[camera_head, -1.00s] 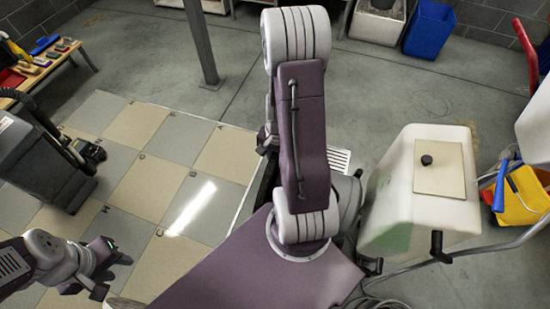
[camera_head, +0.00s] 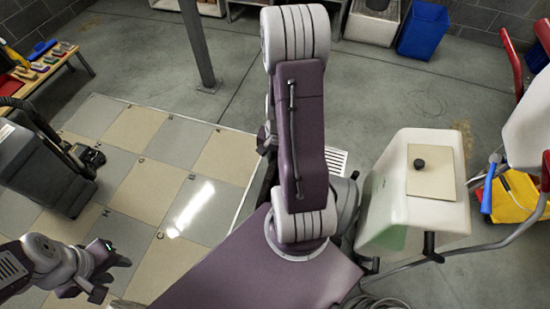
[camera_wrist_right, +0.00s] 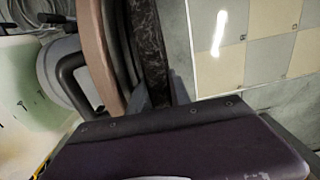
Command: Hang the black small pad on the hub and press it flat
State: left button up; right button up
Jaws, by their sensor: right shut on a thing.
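In the right wrist view a dark, mottled curved strip (camera_wrist_right: 151,45), seen nearly edge-on, looks like the black small pad. A brownish-pink curved rim (camera_wrist_right: 113,75) stands left of it. My right gripper (camera_wrist_right: 140,97) seems shut on the dark pad, though its fingertips are hard to make out. In the head view my right arm hides its own gripper and the pad. My left gripper (camera_head: 105,270) is open and empty above the tiled floor, at the lower left. I cannot make out the hub in either view.
A dark floor machine (camera_head: 40,165) stands at left on the tiles (camera_head: 150,190). A bench (camera_head: 25,85) with coloured blocks is behind it. A white tank (camera_head: 410,225) stands right of my arm, near a yellow bucket (camera_head: 515,205). A post (camera_head: 195,45) rises behind.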

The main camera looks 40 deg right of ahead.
jog(key=shift+s+d+r+p, duration=0.1)
jog(key=shift+r+p, duration=0.2)
jog(key=shift+r, duration=0.25)
jog(key=o, duration=1.1)
jog(key=shift+s, duration=0.1)
jog(key=shift+c, duration=0.2)
jog(key=shift+r, duration=0.1)
notch_tip(320, 180, up, 9)
jog(key=p, duration=0.3)
jog(key=shift+s, duration=0.1)
